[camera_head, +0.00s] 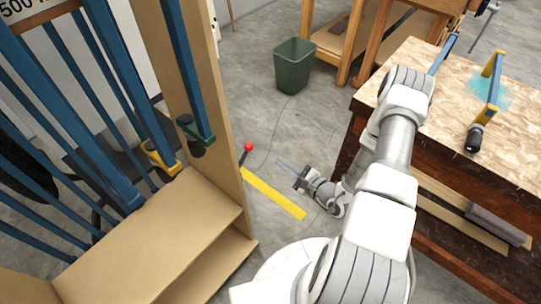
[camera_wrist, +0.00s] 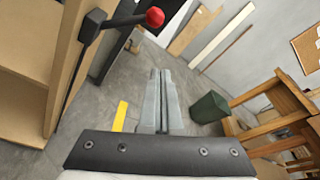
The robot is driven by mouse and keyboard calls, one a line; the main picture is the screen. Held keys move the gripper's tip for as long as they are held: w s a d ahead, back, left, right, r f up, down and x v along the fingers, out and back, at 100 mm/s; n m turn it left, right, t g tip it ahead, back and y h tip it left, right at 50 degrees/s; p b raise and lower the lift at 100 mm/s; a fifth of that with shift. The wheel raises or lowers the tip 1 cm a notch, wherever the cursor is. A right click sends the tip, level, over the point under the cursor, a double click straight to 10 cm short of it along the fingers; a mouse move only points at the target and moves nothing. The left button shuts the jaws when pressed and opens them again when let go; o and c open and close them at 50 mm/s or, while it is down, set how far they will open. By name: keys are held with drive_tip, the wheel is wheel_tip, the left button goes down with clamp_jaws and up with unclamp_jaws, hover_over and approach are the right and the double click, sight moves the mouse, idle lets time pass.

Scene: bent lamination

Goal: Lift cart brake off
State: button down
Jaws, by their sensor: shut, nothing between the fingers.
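The cart brake is a dark lever with a red knob (camera_head: 248,147); it shows beside the right side of the wooden clamp cart (camera_head: 232,110). In the wrist view the red knob (camera_wrist: 155,17) tops a black lever that runs left to a dark bracket on the cart's wooden side (camera_wrist: 62,60). My gripper (camera_head: 281,162) is to the right of the knob, apart from it. In the wrist view its two grey fingers (camera_wrist: 161,74) lie together with nothing between them, below the knob in the picture. Part of the lever is hidden by the cart in the head view.
Blue bar clamps (camera_head: 187,75) stand in the cart. A yellow floor strip (camera_head: 273,193) lies beside it. A green bin (camera_head: 294,68) stands beyond on the concrete floor. A workbench (camera_head: 455,95) with a clamp on top is at the right. Floor between cart and bench is mostly clear.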

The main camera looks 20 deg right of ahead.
drive_tip(key=v, duration=0.3)
drive_tip(key=shift+s+d, duration=0.1)
drive_tip(key=shift+s, duration=0.35)
drive_tip(key=s+a+r+n+g+y+p, duration=0.15)
drive_tip(key=a+r+n+g, duration=0.3)
drive_tip(key=r, duration=0.45)
drive_tip(key=s+a+r+n+g+y+p, duration=0.1)
drive_tip(key=a+r+n+g+y+p, duration=0.25)
drive_tip(key=r, duration=0.65)
drive_tip(key=s+a+r+n+g+y, duration=0.1)
drive_tip(key=a+r+n+g, duration=0.3)
drive_tip(key=r+n, duration=0.4)
drive_tip(key=s+d+r+n+t+h+p, duration=0.1)
drive_tip(key=s+r+h, duration=0.5)
drive_tip(key=r, duration=0.6)
drive_tip(key=s+d+r+n+t+h+p, duration=0.2)
drive_tip(key=s+d+r+n+h+p, duration=0.2)
drive_tip(key=r, duration=0.7)
drive_tip(key=s+d+n+h, duration=0.1)
drive_tip(key=s+n+h, duration=0.1)
drive_tip(key=h, duration=0.1)
drive_tip(key=shift+r+n+t+p, duration=0.3)
drive_tip(key=shift+r+n+p, duration=0.05)
drive_tip(key=shift+n, duration=0.05)
